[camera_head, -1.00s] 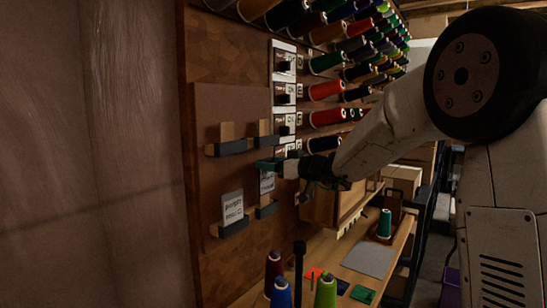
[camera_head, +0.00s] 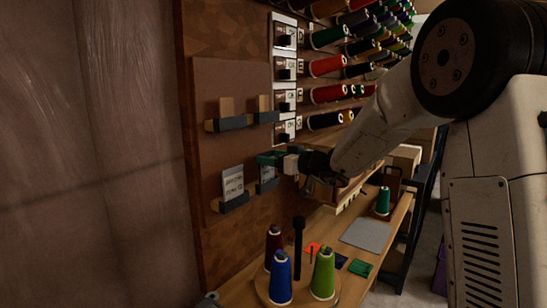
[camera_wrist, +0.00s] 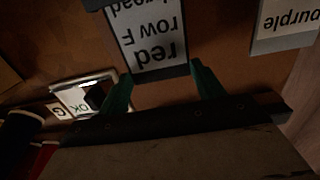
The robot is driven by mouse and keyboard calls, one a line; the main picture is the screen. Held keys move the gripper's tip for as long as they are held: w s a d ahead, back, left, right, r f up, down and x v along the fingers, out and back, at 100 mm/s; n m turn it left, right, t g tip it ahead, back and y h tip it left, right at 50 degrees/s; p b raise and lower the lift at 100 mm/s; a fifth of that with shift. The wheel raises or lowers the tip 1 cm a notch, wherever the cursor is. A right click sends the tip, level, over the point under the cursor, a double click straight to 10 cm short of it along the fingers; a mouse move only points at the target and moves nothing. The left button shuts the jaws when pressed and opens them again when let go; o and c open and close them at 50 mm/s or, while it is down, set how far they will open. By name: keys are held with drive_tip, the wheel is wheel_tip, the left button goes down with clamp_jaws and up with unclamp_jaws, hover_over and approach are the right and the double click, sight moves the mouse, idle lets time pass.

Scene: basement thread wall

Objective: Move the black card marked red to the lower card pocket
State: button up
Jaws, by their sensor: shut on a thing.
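The card marked red (camera_wrist: 150,38) is dark with a white label, upside down in the wrist view, reading "red, row F". My gripper's green fingers (camera_wrist: 162,84) are shut on its upper end, one at each side. In the head view my gripper (camera_head: 270,158) is just above the lower right card pocket (camera_head: 267,187), and the card (camera_head: 267,173) hangs below the fingers. The card's lower end meets the pocket, whose dark lip (camera_wrist: 97,3) partly covers the last label line. How deep it sits is hidden.
A card marked purple (camera_head: 233,182) stands in the pocket (camera_head: 234,203) to the left. Two upper pockets (camera_head: 229,123) (camera_head: 266,117) hold only pale wooden pieces. Thread spools (camera_head: 325,66) fill the wall on the right. Spools on a round stand (camera_head: 281,277) stand below.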

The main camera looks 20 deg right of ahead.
drive_tip(key=shift+w, duration=0.1)
drive_tip(key=shift+f, duration=0.15)
idle(0.4)
drive_tip(key=shift+f, duration=0.15)
drive_tip(key=o, duration=0.8)
drive_tip(key=v, duration=0.7)
drive_tip(key=shift+s+d, duration=0.2)
drive_tip(key=shift+s, duration=0.15)
